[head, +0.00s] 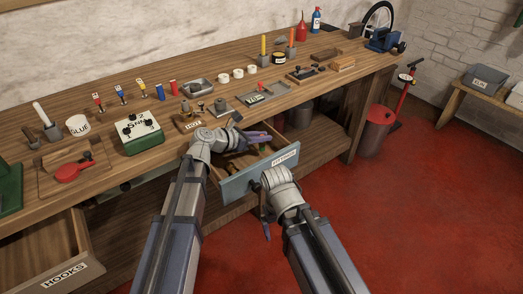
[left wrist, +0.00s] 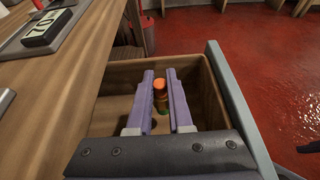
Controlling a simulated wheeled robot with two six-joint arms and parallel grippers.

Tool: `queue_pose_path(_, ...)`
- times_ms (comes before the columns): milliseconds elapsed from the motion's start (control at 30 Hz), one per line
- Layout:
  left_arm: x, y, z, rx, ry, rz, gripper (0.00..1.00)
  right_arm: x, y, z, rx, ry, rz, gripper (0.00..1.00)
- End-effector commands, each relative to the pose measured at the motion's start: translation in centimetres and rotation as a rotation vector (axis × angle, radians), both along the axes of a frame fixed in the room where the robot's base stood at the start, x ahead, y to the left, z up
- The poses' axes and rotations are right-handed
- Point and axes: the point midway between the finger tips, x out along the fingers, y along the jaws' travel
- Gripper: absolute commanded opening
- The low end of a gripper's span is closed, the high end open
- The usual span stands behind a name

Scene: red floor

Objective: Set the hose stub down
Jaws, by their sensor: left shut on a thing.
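My left gripper (head: 262,137) is over the open drawer (head: 240,182) in the bench. In the left wrist view its two purple fingers (left wrist: 161,95) are shut on the hose stub (left wrist: 160,86), a short upright piece with an orange top and a green lower end. A bit of green (head: 263,148) shows under the fingers in the head view; the rest of the stub is hidden there. The drawer's wooden inside shows around the fingers in the left wrist view. My right gripper (head: 266,231) hangs in front of the drawer, and its finger opening is not clear.
The drawer front bears a white label (head: 284,157). The wooden bench (head: 215,75) above carries trays, a green box (head: 140,131) and small tools. Another open drawer (head: 50,262), marked HOOKS, is at lower left. Red floor is clear at right; a red bin (head: 375,130) stands beyond.

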Motion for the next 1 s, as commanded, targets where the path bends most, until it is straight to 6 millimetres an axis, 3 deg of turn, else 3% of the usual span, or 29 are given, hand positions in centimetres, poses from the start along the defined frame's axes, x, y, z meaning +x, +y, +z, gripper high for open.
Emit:
queue_pose_path(167, 0.0, 0.0, -0.6, 0.0, 0.0, 0.0, 0.0, 0.0, 0.0, -0.7, 0.0, 0.0, 0.0, 0.94)
queue_pose_path(433, 0.0, 0.0, -3.8, 0.0, 0.0, 0.0, 0.0, 0.0, 0.0, -3.8, 0.0, 0.0, 0.0, 0.94)
queue_pose_path(867, 0.0, 0.0, -4.0, 0.0, 0.0, 0.0, 0.0, 0.0, 0.0, -4.1, 0.0, 0.0, 0.0, 0.94)
queue_pose_path(900, 0.0, 0.0, -3.9, 0.0, 0.0, 0.0, 0.22, 0.0, 0.0, -3.9, 0.0, 0.0, 0.0, 0.94)
queue_pose_path(1000, 0.0, 0.0, -3.9, 0.0, 0.0, 0.0, 0.33, 0.0, 0.0, -3.9, 0.0, 0.0, 0.0, 0.94)
